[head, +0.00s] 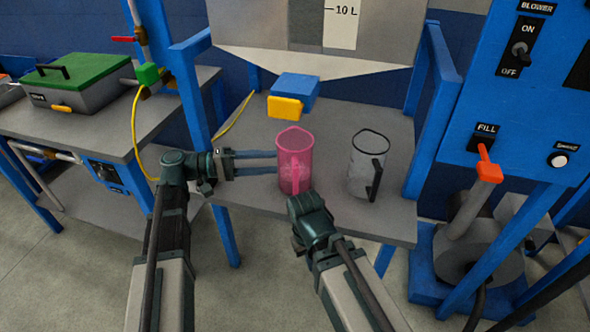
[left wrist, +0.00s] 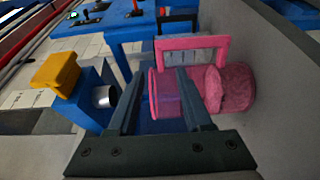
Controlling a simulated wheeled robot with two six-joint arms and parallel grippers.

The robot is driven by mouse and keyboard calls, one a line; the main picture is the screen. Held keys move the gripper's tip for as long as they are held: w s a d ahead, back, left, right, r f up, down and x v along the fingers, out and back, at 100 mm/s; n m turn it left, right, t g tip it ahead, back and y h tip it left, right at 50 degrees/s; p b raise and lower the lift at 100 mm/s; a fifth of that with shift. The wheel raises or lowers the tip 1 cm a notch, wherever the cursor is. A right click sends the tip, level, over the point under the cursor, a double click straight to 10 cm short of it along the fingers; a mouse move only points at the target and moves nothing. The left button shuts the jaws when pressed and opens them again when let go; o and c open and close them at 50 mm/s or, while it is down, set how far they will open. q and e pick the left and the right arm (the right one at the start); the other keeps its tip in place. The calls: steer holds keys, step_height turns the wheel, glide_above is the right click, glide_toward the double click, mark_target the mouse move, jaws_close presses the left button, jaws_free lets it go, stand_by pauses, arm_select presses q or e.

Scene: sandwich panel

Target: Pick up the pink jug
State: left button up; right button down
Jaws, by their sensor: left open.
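The pink jug (head: 294,150) stands upright on the grey shelf, with its handle toward me in the head view. My left gripper (head: 276,163) is open at the jug's left side, its fingers pointing right at it. In the left wrist view the pink jug (left wrist: 167,93) shows between and beyond the two open fingers (left wrist: 153,78), with its handle at the top. I cannot tell whether the fingertips touch the jug. My right arm's end (head: 312,218) is in front of the shelf, just below the jug in the head view; its fingers are hidden.
A clear jug with a black handle (head: 362,162) stands right of the pink one. A blue block with a yellow front (head: 296,92) is behind, under the grey hopper (head: 330,30). Blue posts flank the grey shelf (head: 260,196). A red fill lever (head: 488,170) is at right.

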mark_target(292, 160)
arm_select(q)
steer(key=shift+w+d, duration=0.15)
steer(key=shift+d, duration=1.2)
steer(key=shift+w+d, duration=0.15)
steer(key=shift+d, duration=1.15)
jaws_close()
